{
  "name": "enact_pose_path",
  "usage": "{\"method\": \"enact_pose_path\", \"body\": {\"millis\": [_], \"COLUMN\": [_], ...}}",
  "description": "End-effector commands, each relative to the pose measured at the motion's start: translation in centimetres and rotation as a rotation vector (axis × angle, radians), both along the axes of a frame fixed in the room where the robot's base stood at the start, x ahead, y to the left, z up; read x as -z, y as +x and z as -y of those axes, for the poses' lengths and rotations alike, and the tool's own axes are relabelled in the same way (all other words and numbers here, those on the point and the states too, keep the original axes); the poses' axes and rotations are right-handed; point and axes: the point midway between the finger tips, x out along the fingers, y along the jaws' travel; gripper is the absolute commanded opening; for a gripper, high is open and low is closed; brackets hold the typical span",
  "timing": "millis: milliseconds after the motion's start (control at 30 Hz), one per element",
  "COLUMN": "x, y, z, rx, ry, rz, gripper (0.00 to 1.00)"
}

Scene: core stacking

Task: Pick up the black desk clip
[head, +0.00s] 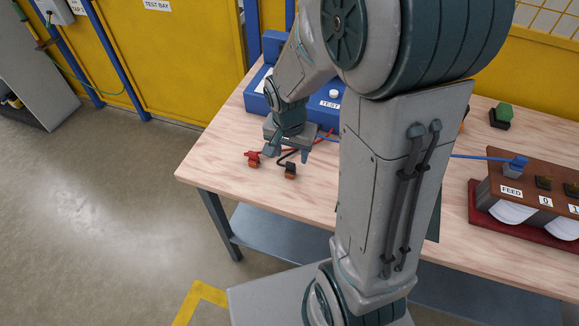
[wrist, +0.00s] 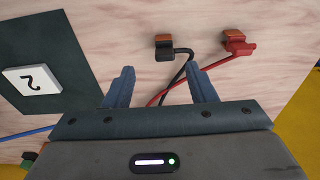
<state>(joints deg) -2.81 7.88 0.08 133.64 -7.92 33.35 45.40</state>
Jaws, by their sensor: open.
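The black desk clip (head: 290,170) has a brown base and lies on the wooden table near its left end, with a black cable running from it. In the wrist view the black clip (wrist: 164,48) lies ahead of the fingertips, between their lines and apart from them. A red clip (head: 253,158) with a red cable lies to its left; in the wrist view the red clip (wrist: 238,44) is to the right. My gripper (head: 288,151) is open and empty above the table, close to both clips. Its fingers (wrist: 162,82) cross over the cables in the wrist view.
A blue test unit (head: 325,112) stands behind my gripper. A brown box labelled FEED (head: 530,176) sits on a red base at the right. A dark mat with a white number tile (wrist: 32,79) lies left in the wrist view. The table's left front corner is clear.

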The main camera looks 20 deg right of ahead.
Motion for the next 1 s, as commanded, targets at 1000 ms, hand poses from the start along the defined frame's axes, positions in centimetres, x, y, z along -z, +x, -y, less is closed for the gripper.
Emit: {"method": "enact_pose_path", "body": {"millis": [1000], "x": [8.3], "y": [1.6], "z": [0.3], "rx": [-0.002], "ry": [0.000], "rz": [0.000], "gripper": [0.51]}}
